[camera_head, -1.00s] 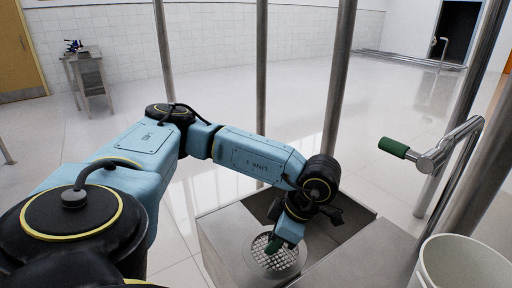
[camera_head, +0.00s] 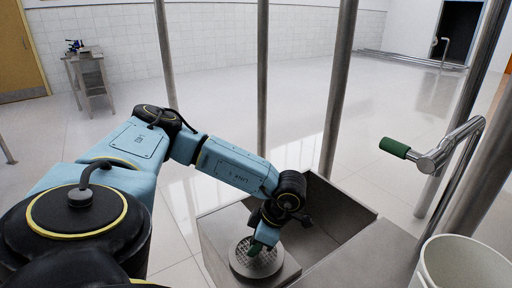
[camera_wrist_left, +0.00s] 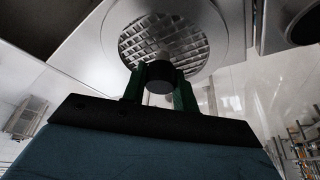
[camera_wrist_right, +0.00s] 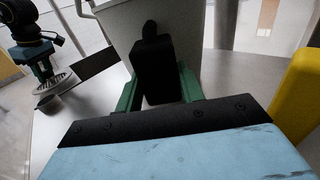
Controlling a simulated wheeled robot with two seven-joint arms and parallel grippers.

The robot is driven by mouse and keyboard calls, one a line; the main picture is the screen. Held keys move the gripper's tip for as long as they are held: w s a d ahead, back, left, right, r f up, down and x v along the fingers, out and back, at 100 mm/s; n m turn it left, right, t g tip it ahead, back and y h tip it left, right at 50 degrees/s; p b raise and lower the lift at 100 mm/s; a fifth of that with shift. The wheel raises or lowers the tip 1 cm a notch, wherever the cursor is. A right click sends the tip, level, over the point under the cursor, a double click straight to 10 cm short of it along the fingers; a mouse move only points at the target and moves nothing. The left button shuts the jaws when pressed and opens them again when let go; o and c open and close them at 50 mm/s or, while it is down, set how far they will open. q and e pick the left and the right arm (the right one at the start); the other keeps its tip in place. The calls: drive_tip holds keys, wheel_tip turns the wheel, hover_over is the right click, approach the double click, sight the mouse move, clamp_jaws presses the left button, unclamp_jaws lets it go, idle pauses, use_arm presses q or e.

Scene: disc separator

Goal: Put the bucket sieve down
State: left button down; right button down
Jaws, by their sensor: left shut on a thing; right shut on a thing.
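The bucket sieve (camera_head: 245,268) is a round metal piece with a mesh top, at the left part of a grey metal box (camera_head: 212,240). My left gripper (camera_head: 258,246) points down at its middle. In the left wrist view, the green fingers (camera_wrist_left: 160,90) are shut on the black knob (camera_wrist_left: 160,72) above the sieve's mesh (camera_wrist_left: 165,42). I cannot tell whether the sieve touches the surface below. In the right wrist view, my right gripper (camera_wrist_right: 160,88) is shut on a black handle (camera_wrist_right: 152,55) in front of a grey container (camera_wrist_right: 118,18). The right gripper is out of the head view.
The box has a dark open hollow (camera_head: 325,215) right of the sieve. A white bucket (camera_head: 465,265) stands at the lower right, below a metal lever with a green grip (camera_head: 394,147). Steel posts (camera_head: 340,90) rise behind the box.

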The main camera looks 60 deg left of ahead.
use_arm(q)
drive_tip(key=shift+f, duration=0.4)
use_arm(e)
drive_tip(key=shift+f, duration=0.25)
use_arm(q)
drive_tip(key=shift+f, duration=0.15)
drive_tip(key=c, duration=1.1)
unclamp_jaws()
drive_tip(key=v, duration=1.2)
drive_tip(key=shift+r, duration=0.2)
